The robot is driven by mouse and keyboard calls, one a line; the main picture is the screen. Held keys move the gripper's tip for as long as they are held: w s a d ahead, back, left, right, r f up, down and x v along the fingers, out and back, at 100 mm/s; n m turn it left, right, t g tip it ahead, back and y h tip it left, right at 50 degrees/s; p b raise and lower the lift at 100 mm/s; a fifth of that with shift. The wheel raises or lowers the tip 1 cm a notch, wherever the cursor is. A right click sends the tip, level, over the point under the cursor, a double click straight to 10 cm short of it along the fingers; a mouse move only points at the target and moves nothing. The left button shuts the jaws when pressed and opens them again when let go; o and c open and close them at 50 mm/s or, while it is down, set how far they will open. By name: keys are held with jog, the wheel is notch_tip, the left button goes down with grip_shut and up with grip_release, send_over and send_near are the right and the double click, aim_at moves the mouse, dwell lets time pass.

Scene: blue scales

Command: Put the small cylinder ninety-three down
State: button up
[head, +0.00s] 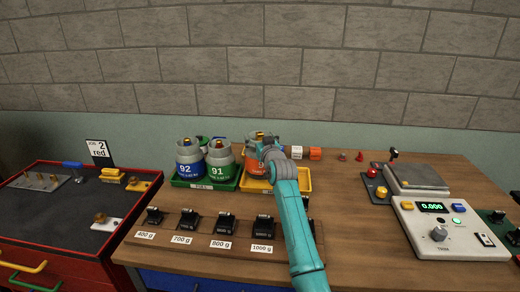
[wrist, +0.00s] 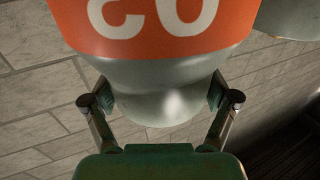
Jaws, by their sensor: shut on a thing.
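The small cylinder ninety-three (head: 252,167) is grey with an orange band and a brass top. In the head view it is at the yellow tray (head: 306,178), partly hidden by my arm; only a "9" shows. I cannot tell whether it touches the tray. My gripper (head: 266,152) is at its upper part. In the wrist view my gripper (wrist: 162,100) has a finger on each side of the grey shoulder of the cylinder (wrist: 165,40), below its orange band. The number there is upside down and cut off.
Blue-banded cylinder 92 (head: 189,166) and green-banded cylinder 91 (head: 220,168) stand close by at left in a green tray (head: 205,185). Black weights (head: 224,222) line the front. A scale (head: 416,178) and its control box (head: 450,228) stand right. Bare wood lies between.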

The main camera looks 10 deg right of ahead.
jog(key=shift+f, duration=1.9)
jog(key=o, duration=1.6)
jog(key=shift+f, duration=0.15)
jog(key=s+d, duration=0.1)
jog(key=s, duration=1.1)
